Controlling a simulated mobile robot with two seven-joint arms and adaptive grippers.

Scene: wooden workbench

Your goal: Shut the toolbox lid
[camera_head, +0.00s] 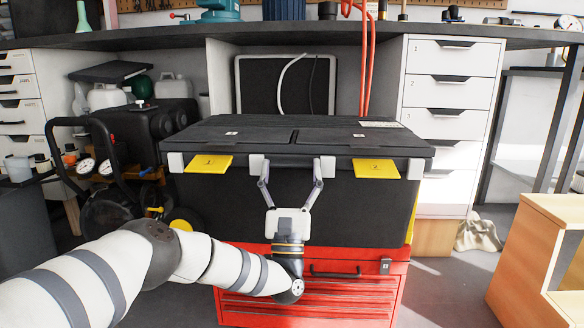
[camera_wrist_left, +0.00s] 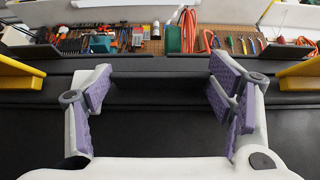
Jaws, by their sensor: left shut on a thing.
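The large black toolbox (camera_head: 235,205) stands on a red drawer cabinet. Its lid (camera_head: 235,133) lies flat across the top, with no clear gap to the body in the head view. Two yellow latches, left (camera_head: 208,163) and right (camera_head: 377,168), stick out at the front. My left gripper (camera_head: 291,164) is at the middle of the lid's front edge, its fingers spread wide. In the left wrist view, the gripper (camera_wrist_left: 158,88) has a dark handle part (camera_wrist_left: 155,84) between its purple-padded fingers. The exact finger contact is hard to see. My right gripper is not in view.
The red drawer cabinet (camera_head: 310,300) is under the toolbox. A workbench (camera_head: 460,38) runs behind and above it. A black compressor or pressure washer (camera_head: 160,125) stands at left, white drawers (camera_head: 450,90) at right, and wooden steps (camera_head: 545,235) at far right.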

